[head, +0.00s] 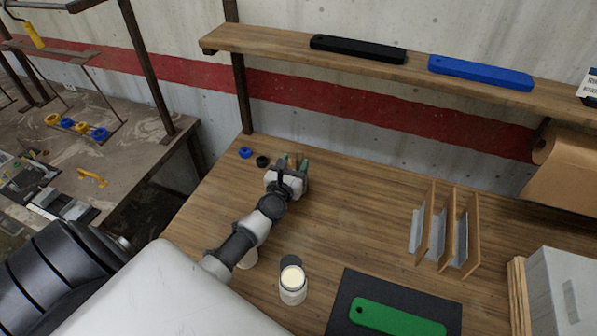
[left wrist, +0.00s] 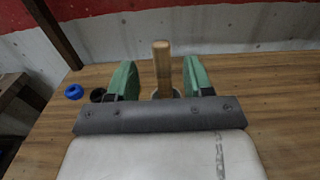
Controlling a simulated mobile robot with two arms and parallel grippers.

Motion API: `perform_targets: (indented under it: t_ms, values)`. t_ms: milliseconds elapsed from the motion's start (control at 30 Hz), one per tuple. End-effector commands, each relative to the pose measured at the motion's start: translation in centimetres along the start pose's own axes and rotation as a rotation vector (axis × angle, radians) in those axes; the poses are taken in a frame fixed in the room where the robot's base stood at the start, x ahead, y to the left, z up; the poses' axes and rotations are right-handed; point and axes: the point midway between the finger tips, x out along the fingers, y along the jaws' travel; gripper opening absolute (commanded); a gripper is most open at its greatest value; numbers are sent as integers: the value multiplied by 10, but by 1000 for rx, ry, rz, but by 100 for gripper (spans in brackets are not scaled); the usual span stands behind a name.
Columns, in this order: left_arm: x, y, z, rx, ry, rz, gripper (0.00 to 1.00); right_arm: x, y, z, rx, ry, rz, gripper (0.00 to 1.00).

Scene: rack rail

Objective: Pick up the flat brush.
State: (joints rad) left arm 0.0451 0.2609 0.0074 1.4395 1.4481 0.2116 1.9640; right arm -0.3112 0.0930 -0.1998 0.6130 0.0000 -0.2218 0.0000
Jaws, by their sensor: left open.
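A light wooden handle (left wrist: 162,70), which seems to be the flat brush's, stands upright between my left gripper's green fingers in the left wrist view. Its lower end goes down into a round rim, mostly hidden by the gripper body; the bristles do not show. My left gripper (head: 294,163) is over the far left part of the wooden bench in the head view, and its fingers also show in the left wrist view (left wrist: 160,78). It is open, with a gap on each side of the handle. In the head view the gripper largely hides the brush. My right gripper is not in view.
A blue ring (head: 245,153) and a black ring (head: 263,161) lie left of the gripper. A pale-filled jar (head: 292,285) stands nearer. A green bar (head: 398,318) lies on a dark mat (head: 345,290). Wooden dividers (head: 473,230) stand right. A shelf (head: 270,42) runs above; mid-bench is clear.

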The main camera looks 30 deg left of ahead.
Motion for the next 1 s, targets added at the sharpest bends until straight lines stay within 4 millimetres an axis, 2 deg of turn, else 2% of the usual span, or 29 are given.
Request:
perform_targets:
  t_ms: [200,400,700,1000]
  values:
    - [27,0,0,3,-1,-1,51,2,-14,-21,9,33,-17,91]
    - [52,0,0,4,0,-1,51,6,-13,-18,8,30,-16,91]
    - [55,0,0,1,0,-1,50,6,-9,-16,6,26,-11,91]
    - [55,-1,0,1,1,-1,4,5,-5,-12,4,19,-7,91]
